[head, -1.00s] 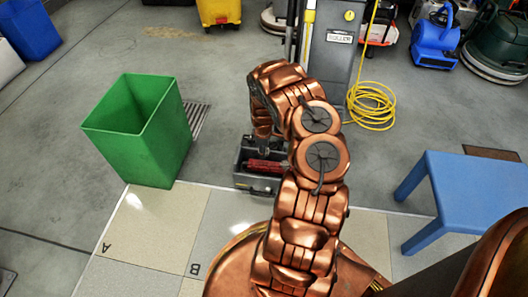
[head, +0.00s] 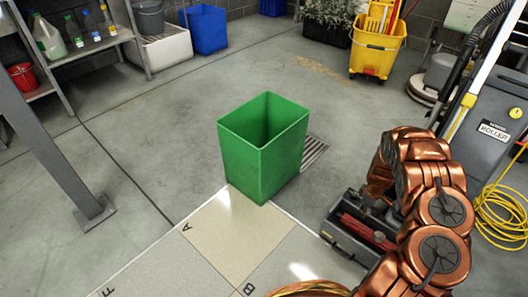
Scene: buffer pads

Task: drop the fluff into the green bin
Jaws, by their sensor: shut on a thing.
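The green bin (head: 262,150) stands upright on the floor near the middle of the head view, with its open top facing up. The inside that shows looks empty, but its bottom is hidden. My gripper (head: 371,200) is at the lower right, pointing down above the grey toolbox, to the right of the bin and apart from it. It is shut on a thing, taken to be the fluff. The fluff itself cannot be made out; my gripper and arm hide it.
The grey toolbox (head: 345,243) with red contents is below my gripper. A metal post (head: 55,150) and shelf (head: 75,50) stand at left. A yellow mop bucket (head: 376,50) and grey machine (head: 490,140) are at the back right. The floor left of the bin is clear.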

